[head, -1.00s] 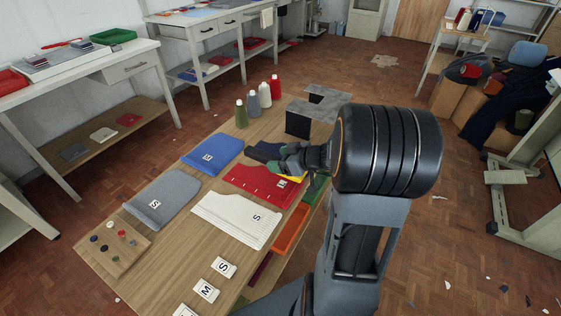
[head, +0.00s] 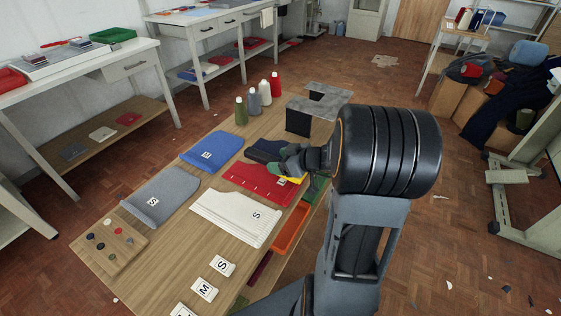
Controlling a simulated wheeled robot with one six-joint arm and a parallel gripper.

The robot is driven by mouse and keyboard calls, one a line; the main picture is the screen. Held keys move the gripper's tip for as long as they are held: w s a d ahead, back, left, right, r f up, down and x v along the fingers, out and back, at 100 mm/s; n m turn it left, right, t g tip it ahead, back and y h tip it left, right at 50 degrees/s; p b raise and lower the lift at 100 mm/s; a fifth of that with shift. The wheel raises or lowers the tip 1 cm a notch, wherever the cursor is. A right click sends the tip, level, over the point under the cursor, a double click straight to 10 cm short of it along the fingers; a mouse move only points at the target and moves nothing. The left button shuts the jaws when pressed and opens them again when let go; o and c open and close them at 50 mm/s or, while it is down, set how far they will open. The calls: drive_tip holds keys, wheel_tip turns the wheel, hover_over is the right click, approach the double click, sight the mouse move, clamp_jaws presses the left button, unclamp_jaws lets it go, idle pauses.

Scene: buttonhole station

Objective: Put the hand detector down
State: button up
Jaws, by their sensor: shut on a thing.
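My gripper (head: 291,163) is at the right side of the wooden table, above the red knitted piece (head: 256,186) and beside the dark navy piece (head: 262,149). It is shut on the hand detector, of which only a yellow part (head: 292,180) shows below the fingers. The rest of the detector is hidden by the gripper and my arm. I cannot tell whether it touches the table or the red piece.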

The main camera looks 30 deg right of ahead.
drive_tip(key=shift+f, duration=0.15)
drive_tip(key=o, duration=0.8)
